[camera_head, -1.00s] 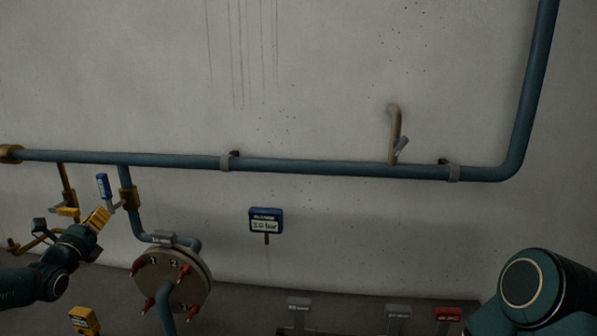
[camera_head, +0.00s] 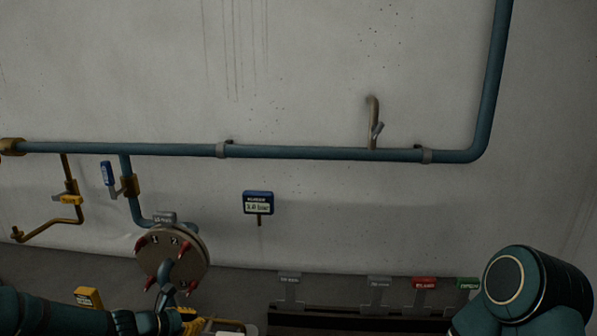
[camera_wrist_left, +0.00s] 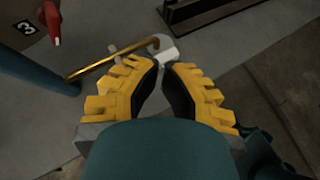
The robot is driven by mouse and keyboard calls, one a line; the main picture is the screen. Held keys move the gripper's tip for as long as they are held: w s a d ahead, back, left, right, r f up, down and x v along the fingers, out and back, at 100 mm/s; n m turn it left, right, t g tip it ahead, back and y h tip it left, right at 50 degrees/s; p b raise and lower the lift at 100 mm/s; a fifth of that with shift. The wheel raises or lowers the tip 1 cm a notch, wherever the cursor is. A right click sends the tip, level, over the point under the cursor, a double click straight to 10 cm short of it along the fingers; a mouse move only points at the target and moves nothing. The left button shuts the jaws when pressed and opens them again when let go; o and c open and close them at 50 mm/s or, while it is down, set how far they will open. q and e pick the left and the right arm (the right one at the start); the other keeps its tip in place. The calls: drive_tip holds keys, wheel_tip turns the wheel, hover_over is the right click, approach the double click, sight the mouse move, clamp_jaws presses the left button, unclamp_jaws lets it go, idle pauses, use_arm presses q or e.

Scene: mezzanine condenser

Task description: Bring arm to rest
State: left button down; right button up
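My left arm (camera_head: 60,312) lies low along the bottom left of the head view. Its left gripper (camera_head: 192,318) has yellow fingers and is partly cut off by the bottom edge, below the round flange (camera_head: 163,256). In the left wrist view, the gripper (camera_wrist_left: 163,66) has its fingertips drawn together with only a narrow gap, and nothing is seen held. A brass rod (camera_wrist_left: 112,60) and a pale block (camera_wrist_left: 167,51) show just beyond the tips; I cannot tell whether they touch. My right arm (camera_head: 535,290) shows at the lower right; its gripper is out of view.
A blue pipe (camera_head: 300,153) runs along the wall. A yellow label (camera_head: 88,297) stands just above the arm; several other labels stand along the floor.

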use_arm(q)
drive_tip(key=s+d+f+m+g+y+b, duration=0.1)
drive_tip(key=s+d+f+m+g, duration=0.1)
drive_tip(key=s+d+f+m, duration=0.3)
drive_tip(key=s+d+f+m+g+y+b, duration=0.1)
drive_tip(key=s+d+f+m+g, duration=0.1)
drive_tip(key=s+d+f+m, duration=0.4)
drive_tip(key=s+d+f+m+g+y+b, duration=0.1)
drive_tip(key=s+d+f+m+g, duration=0.2)
drive_tip(key=s+f+m, duration=0.6)
drive_tip(key=s+d+m, duration=0.2)
drive_tip(key=s+m, duration=0.2)
drive_tip(key=m, duration=0.1)
drive_tip(key=shift+s+d+m+b, duration=0.25)
drive_tip(key=shift+s+m+b, duration=0.1)
drive_tip(key=shift+s+m, duration=0.05)
